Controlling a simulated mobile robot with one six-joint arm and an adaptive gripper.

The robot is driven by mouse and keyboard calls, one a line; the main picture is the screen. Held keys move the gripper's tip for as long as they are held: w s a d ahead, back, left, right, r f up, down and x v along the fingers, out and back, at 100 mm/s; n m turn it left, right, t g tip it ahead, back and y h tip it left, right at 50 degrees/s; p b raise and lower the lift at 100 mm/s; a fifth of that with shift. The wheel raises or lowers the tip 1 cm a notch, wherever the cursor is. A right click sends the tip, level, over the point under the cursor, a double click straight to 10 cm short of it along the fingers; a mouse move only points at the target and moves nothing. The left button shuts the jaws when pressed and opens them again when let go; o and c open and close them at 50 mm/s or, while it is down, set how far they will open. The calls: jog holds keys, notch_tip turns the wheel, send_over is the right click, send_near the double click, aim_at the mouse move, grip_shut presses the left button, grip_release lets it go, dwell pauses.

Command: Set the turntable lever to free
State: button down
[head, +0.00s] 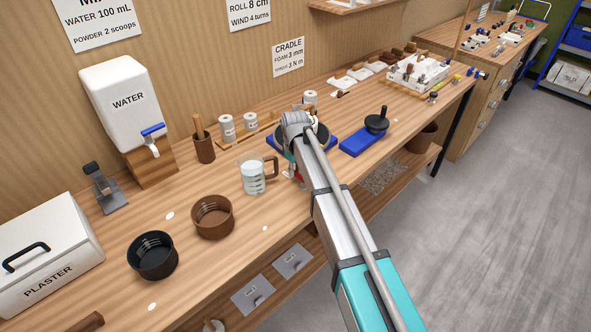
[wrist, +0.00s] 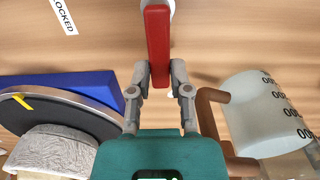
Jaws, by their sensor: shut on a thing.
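The red turntable lever (wrist: 157,30) runs up the middle of the wrist view. My gripper (wrist: 159,76) is shut on the lever, with one finger on each side. The turntable's blue base (wrist: 80,84) and its dark disc (wrist: 20,112) with a yellow mark lie to the left in that view. A grey lump (wrist: 52,150) rests on the disc. A white label reading LOCKED (wrist: 64,14) lies at upper left, apart from the lever. No free label is in view. In the head view my arm covers much of the turntable; its blue base (head: 274,142) shows at the side.
A clear measuring jug (head: 252,176) with a brown handle stands close to my gripper; it also fills the right of the wrist view (wrist: 262,115). Brown (head: 212,217) and black (head: 152,256) bowls stand nearer. A blue block with a black knob (head: 364,140) lies right of my arm.

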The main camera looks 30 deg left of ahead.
jog(key=c, duration=0.6)
grip_release()
jog(key=shift+o, duration=0.2)
jog(key=shift+w, duration=0.1)
jog(key=shift+w+m, duration=0.15)
jog(key=shift+m, duration=0.45)
notch_tip(320, 180, up, 14)
jog(key=p, duration=1.4)
jog(key=d+f+m+b, duration=0.1)
jog(key=d+f+m, duration=0.1)
jog(key=d, duration=1.3)
jog(key=d+f+m+b, duration=0.1)
jog(key=d+m, duration=0.3)
jog(key=d, duration=1.2)
jog(key=shift+w+d+f+m+b, duration=0.2)
jog(key=shift+w+f+m+b, duration=0.2)
jog(key=shift+b, duration=0.4)
jog(key=shift+w, duration=0.1)
